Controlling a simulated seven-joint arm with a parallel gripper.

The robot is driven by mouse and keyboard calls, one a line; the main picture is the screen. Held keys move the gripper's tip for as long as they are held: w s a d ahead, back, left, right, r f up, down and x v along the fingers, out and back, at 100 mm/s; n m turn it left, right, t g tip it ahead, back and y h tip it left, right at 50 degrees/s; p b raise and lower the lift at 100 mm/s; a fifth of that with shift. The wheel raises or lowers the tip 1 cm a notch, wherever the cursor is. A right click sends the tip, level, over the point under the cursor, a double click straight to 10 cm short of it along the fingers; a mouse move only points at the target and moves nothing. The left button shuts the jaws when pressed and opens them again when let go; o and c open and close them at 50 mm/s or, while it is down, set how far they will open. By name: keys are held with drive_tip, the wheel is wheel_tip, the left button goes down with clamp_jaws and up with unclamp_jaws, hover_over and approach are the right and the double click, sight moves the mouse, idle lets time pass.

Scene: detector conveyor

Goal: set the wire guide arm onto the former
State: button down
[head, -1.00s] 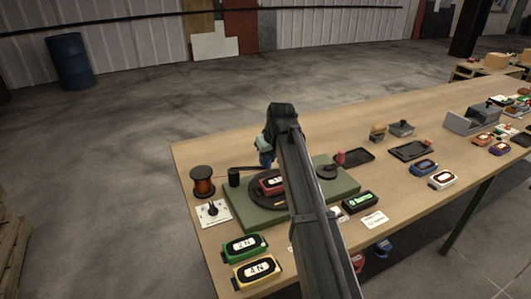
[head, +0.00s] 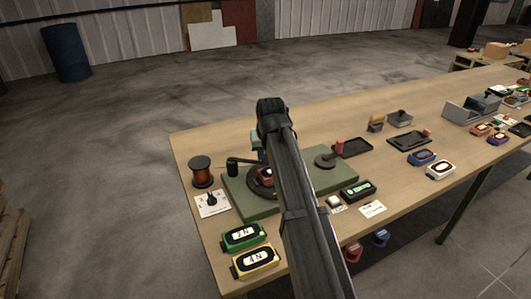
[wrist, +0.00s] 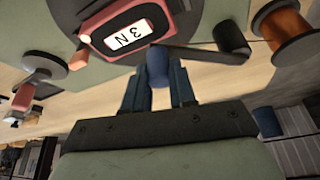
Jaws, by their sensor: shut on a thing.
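The wire guide arm (wrist: 205,54) is a dark bar that runs from a black post (wrist: 231,38) to a blue knob (wrist: 158,68). The post also shows in the head view (head: 232,166). My gripper (wrist: 160,88) is shut on the blue knob. The former (wrist: 152,14) is red with a white "3 N" label, on a dark round plate on the green base (wrist: 205,12). The arm lies along the former's near edge in the wrist view; I cannot tell whether they touch. In the head view, my arm hides much of the former (head: 265,177) and the knob.
A copper wire spool (head: 201,170) and a white switch plate (head: 212,204) stand left of the base. Green (head: 243,236) and yellow (head: 255,261) labelled cases lie at the front. The table's back left is clear.

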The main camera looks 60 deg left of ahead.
drive_tip(key=c, duration=0.9)
unclamp_jaws()
drive_tip(key=v, duration=1.4)
